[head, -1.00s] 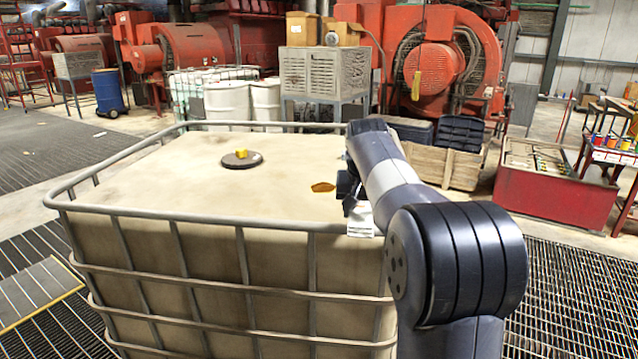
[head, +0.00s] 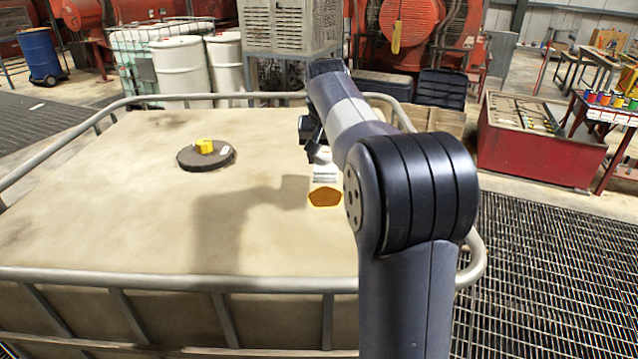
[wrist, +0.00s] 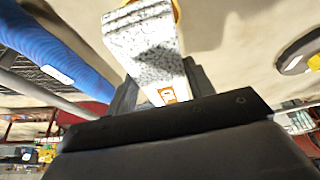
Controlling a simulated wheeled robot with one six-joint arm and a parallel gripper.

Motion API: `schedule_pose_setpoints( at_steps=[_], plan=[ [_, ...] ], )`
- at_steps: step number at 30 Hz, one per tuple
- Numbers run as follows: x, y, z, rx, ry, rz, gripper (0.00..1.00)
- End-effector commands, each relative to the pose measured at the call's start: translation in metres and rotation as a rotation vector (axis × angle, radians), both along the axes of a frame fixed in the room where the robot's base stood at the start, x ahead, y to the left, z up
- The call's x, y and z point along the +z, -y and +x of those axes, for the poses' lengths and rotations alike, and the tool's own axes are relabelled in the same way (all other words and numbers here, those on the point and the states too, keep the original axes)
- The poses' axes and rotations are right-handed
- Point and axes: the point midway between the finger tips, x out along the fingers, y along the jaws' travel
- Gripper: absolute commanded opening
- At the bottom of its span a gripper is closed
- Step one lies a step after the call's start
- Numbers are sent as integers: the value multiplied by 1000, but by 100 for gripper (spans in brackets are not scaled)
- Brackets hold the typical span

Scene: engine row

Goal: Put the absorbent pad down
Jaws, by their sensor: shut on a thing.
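The absorbent pad (wrist: 145,38) is a white, dark-speckled block with a small orange mark. My gripper (wrist: 155,92) is shut on its near end in the wrist view. In the head view, the pad (head: 325,172) shows as a small white piece under my gripper (head: 318,148), partly hidden by my arm. An orange patch (head: 325,197) lies on the beige top of the caged tank (head: 110,220), just nearer than the pad in the picture. Its orange edge also shows behind the pad in the wrist view. I cannot tell whether the pad touches the tank top.
A dark round lid (head: 190,161) with a yellow piece sits on the tank top at the left. A grey tube rail (head: 180,281) rings the top. A red bin (head: 540,145) stands at right. Much of the tank top is bare.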

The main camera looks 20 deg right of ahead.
Motion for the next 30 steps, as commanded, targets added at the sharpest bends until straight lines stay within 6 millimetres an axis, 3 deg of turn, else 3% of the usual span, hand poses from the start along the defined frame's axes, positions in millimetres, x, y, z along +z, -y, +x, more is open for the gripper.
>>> schedule_pose_setpoints(
  at_steps=[4,16,29,30],
  plan=[
    [-29,0,-1,0,-5,1,28],
    [-78,0,-1,1,-4,0,28],
    [-88,0,0,0,-1,0,28],
    [-88,0,0,0,-1,0,52]
  ],
)
